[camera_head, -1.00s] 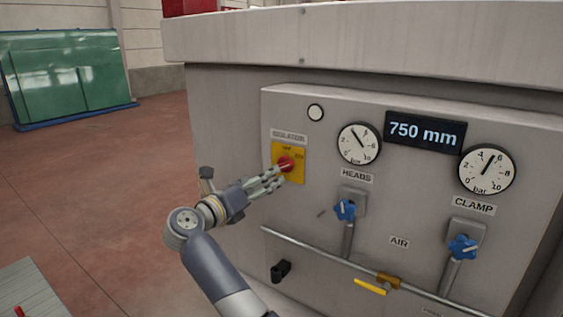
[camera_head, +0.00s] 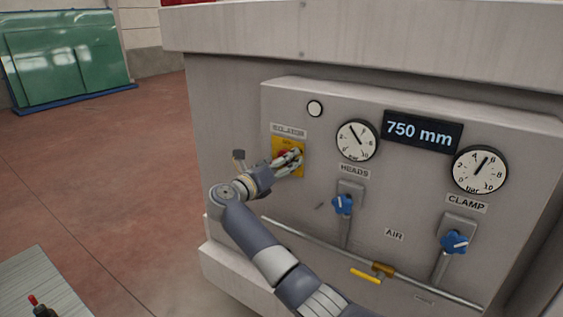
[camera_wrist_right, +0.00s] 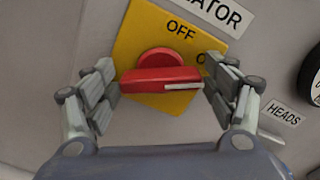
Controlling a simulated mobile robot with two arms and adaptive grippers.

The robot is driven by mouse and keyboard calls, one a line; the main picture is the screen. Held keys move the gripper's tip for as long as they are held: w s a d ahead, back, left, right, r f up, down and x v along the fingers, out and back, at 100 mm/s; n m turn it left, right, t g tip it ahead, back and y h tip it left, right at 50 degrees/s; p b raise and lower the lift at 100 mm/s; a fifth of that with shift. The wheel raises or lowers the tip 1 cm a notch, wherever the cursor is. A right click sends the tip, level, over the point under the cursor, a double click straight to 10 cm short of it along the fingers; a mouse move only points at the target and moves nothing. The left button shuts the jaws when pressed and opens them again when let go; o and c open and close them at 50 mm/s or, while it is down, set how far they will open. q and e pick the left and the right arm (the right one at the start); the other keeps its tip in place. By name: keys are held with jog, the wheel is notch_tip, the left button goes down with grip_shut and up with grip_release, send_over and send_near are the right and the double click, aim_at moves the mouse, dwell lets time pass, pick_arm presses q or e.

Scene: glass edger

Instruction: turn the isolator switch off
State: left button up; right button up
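The isolator switch is a red rotary handle (camera_wrist_right: 160,78) on a yellow plate (camera_head: 281,148), below a label on the grey machine panel. In the right wrist view the handle lies nearly level, its white mark at the right end near a partly hidden "O…" marking; "OFF" is above it. My right gripper (camera_head: 290,161) is at the switch and covers much of it in the head view. In the wrist view its fingers (camera_wrist_right: 161,82) are spread, one at each end of the handle; I cannot tell whether they touch it. My left gripper is not in view.
To the right are the HEADS gauge (camera_head: 357,140), the CLAMP gauge (camera_head: 480,170), a "750 mm" display (camera_head: 422,131) and two blue knobs (camera_head: 343,204) (camera_head: 454,242). A pipe with a yellow lever (camera_head: 366,276) runs below. Open floor (camera_head: 110,180) lies to the left.

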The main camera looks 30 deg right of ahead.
jog(key=c, duration=0.6)
jog(key=shift+c, duration=0.2)
jog(key=shift+a+f+n+b, duration=0.1)
jog(key=shift+f+n+b, duration=0.1)
jog(key=shift+n+b, duration=1)
jog(key=shift+b, duration=0.1)
jog(key=shift+s+r+n+p, duration=0.1)
jog(key=shift+r+n+p, duration=0.2)
jog(key=shift+n, duration=0.6)
jog(key=n+p, duration=0.2)
jog(key=n, duration=0.1)
jog(key=shift+r+n, duration=0.1)
jog(key=shift+n, duration=0.2)
jog(key=n, duration=0.4)
jog(key=shift+p, duration=0.3)
jog(key=shift+n, duration=0.3)
